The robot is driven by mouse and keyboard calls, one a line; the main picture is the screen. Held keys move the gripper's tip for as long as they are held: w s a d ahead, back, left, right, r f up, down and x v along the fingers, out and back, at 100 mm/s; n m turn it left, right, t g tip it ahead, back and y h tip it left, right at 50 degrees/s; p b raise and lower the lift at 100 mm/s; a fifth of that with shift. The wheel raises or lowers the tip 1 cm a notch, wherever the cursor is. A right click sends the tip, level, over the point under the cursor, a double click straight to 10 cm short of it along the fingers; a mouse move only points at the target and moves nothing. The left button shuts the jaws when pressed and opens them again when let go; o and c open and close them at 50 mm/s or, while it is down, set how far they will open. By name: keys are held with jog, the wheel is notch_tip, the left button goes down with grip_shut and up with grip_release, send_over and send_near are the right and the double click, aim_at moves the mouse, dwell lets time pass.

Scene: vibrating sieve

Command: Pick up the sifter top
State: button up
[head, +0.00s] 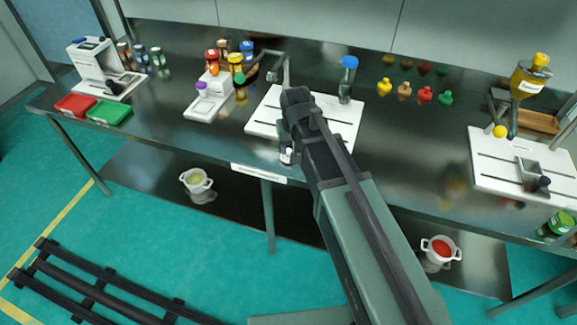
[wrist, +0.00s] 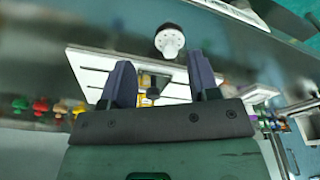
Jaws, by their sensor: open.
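My gripper (wrist: 161,78) is open, with two dark fingers apart and nothing held between them in the wrist view. In the head view my arm reaches over the middle white board and hides much of it; the fingertips are hard to make out. A small round white part with a dark rim (wrist: 170,41) shows just beyond the fingertips in the wrist view. A similar white piece (head: 287,156) shows beside my arm at the board's front edge in the head view. I cannot tell for sure whether it is the sifter top.
The middle white board (head: 335,104) lies on the dark metal table (head: 205,127). A blue-capped bottle (head: 347,80) stands at its back right. Several coloured small bottles (head: 425,95) stand further right.

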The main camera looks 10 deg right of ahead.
jog(key=t, duration=0.1)
send_near(288, 150)
jog(key=shift+m, duration=0.6)
jog(key=b+x, duration=1)
jog(key=shift+f, duration=0.3)
jog(key=shift+r, duration=0.2)
jog(key=c, duration=1)
